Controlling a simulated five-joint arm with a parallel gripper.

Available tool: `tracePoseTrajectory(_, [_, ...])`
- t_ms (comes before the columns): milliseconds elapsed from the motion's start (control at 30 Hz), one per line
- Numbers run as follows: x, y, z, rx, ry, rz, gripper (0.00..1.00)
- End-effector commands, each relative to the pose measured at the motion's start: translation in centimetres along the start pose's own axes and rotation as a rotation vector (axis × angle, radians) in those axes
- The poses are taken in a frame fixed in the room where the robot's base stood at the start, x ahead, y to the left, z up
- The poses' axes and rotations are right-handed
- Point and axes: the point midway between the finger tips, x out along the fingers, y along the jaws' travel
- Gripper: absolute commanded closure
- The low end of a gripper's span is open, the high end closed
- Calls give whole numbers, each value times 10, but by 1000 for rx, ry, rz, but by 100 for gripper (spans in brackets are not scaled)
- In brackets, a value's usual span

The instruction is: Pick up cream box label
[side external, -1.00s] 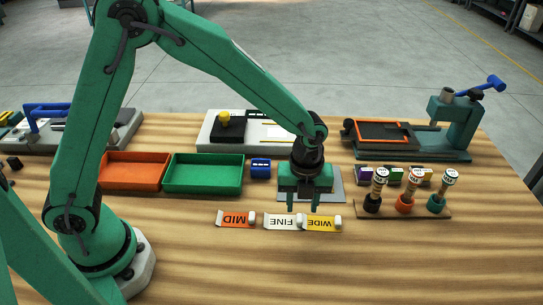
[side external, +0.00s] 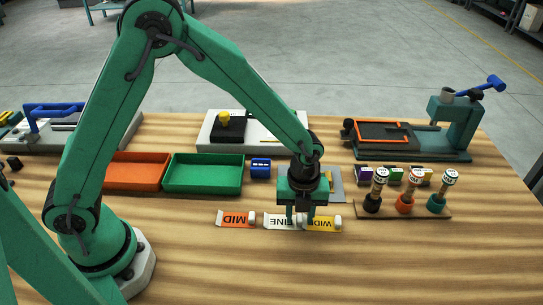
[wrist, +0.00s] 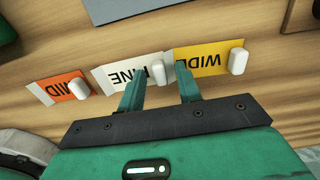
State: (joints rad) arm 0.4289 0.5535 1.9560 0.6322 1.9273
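The cream label (side external: 274,219), marked FINE, lies on the wooden table between the orange MID label (side external: 235,219) and the yellow WIDE label (side external: 324,224). Each has a white tab at its right end. My gripper (side external: 301,219) is low over the right end of the cream label. In the wrist view, my gripper (wrist: 157,78) is open, and the white tab of the cream label (wrist: 112,78) shows between the two fingertips. The left finger covers part of the lettering. The right finger is close to the left edge of the yellow label (wrist: 204,61). I cannot tell whether the fingers touch anything.
An orange tray (side external: 134,184) and a green tray (side external: 203,186) stand at the left, with a blue block (side external: 260,168) beside the green one. A wooden rack (side external: 404,212) with several stamps stands at the right. The front of the table is clear.

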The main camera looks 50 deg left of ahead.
Motion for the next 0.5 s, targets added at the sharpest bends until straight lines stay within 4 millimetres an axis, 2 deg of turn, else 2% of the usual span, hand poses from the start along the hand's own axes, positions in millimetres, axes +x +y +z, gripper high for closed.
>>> tracePoseTrajectory(33, [0,0,0,0,0,0,77])
tracePoseTrajectory(133, [0,0,0,0,0,0,96])
tracePoseTrajectory(167, [0,0,0,0,0,0,100])
tracePoseTrajectory(500, [0,0,0,0,0,0,100])
